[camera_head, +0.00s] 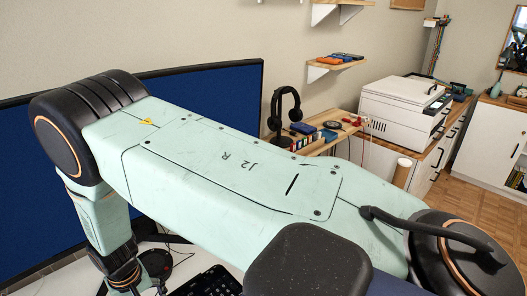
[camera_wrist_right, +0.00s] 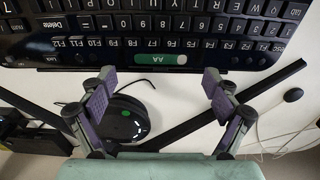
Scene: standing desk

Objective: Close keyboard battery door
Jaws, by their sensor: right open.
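The black keyboard (camera_wrist_right: 60,42) lies upside down across the top of the right wrist view; part of it shows in the head view (camera_head: 208,284). A green strip marked AA with a pale end (camera_wrist_right: 155,60), apparently a battery, sits at its edge by the F-keys. I cannot make out a separate battery door. My right gripper (camera_wrist_right: 159,76) is open and empty, its fingers spread either side of the green strip, near the keyboard edge. Contact cannot be told. My right arm fills the head view's middle and hides most of the keyboard. My left gripper is out of view.
Below the keyboard, a round black device (camera_wrist_right: 118,118) with a green dot lies between the fingers. A slanted black bar (camera_wrist_right: 265,88) and a cable with a dark oval end (camera_wrist_right: 292,95) are at right. A large blue screen (camera_head: 215,95) stands behind my arm.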

